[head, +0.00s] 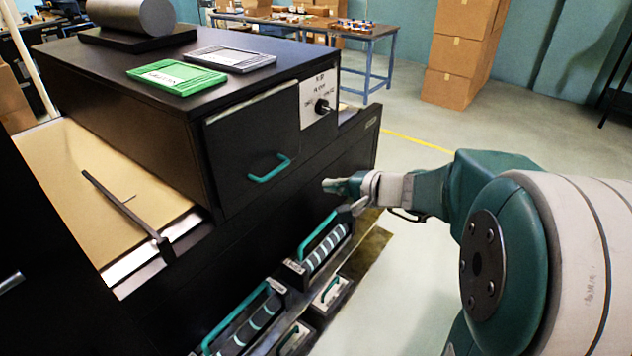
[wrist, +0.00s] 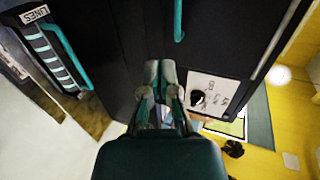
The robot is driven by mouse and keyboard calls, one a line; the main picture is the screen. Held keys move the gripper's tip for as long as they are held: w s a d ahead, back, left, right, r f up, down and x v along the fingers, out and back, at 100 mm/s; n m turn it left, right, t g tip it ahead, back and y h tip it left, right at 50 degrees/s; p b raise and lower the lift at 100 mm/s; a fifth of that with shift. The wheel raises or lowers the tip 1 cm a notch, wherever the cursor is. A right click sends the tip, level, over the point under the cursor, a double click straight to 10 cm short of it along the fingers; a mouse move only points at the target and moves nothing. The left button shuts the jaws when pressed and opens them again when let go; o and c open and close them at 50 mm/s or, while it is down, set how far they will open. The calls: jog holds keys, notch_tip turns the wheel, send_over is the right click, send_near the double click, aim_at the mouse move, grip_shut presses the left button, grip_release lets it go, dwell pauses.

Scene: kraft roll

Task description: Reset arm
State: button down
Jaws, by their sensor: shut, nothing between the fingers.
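My arm (head: 440,195) reaches in from the right in the head view. My gripper (head: 330,186) is in front of the black cabinet (head: 165,140), to the right of and a little below the teal drawer handle (head: 268,168). In the wrist view my gripper (wrist: 160,68) is shut and empty, its fingertips together. The teal handle (wrist: 178,20) also shows there, above the fingertips and apart from them. The white panel with a black knob (head: 322,106) is on the cabinet front, and the knob also shows in the wrist view (wrist: 197,97).
A green tray (head: 177,77) and a grey tray (head: 230,58) lie on the cabinet top beside a grey cylinder (head: 135,15). Striped rollers with teal handles (head: 325,247) sit low in front. Brown paper (head: 90,185) lies left. Stacked boxes (head: 462,55) stand behind open floor.

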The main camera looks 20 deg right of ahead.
jog(key=s+a+n+g+h, duration=0.2)
jog(key=s+a+n+g, duration=0.4)
jog(key=s+a, duration=0.5)
jog(key=s+d+n+h, duration=0.4)
jog(key=s+d+h, duration=0.2)
jog(key=s, duration=0.6)
jog(key=shift+s+n, duration=0.15)
jog(key=shift+n, duration=0.25)
